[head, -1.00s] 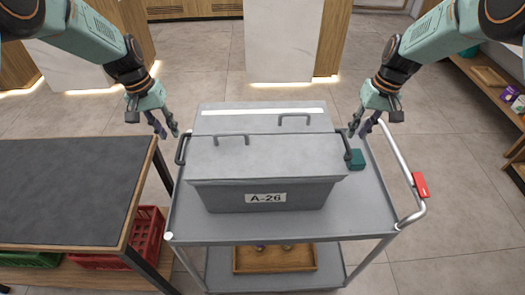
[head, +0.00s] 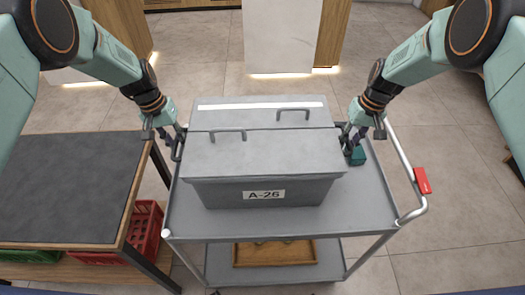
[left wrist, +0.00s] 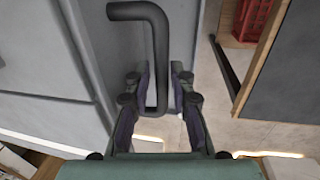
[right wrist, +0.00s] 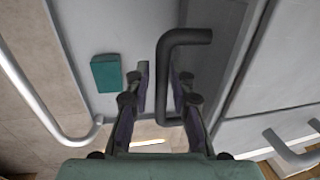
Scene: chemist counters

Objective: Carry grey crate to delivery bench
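The grey crate (head: 220,192) with label A-26 and a two-part lid stands on the grey trolley top (head: 365,212). It has a dark handle at each side. My left gripper (head: 178,138) is at the crate's left handle; in the left wrist view its open fingers (left wrist: 158,100) stand either side of the handle (left wrist: 158,60). My right gripper (head: 350,140) is at the right handle; in the right wrist view its open fingers (right wrist: 168,100) stand either side of the handle (right wrist: 165,75). Neither pair is closed on its bar.
A dark-topped bench (head: 65,190) stands left of the trolley, with a red crate (head: 145,230) beneath. A small teal block (head: 357,156) lies on the trolley right of the crate. The trolley's push bar (head: 400,170) is at the right, a wooden tray (head: 275,253) on its lower shelf.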

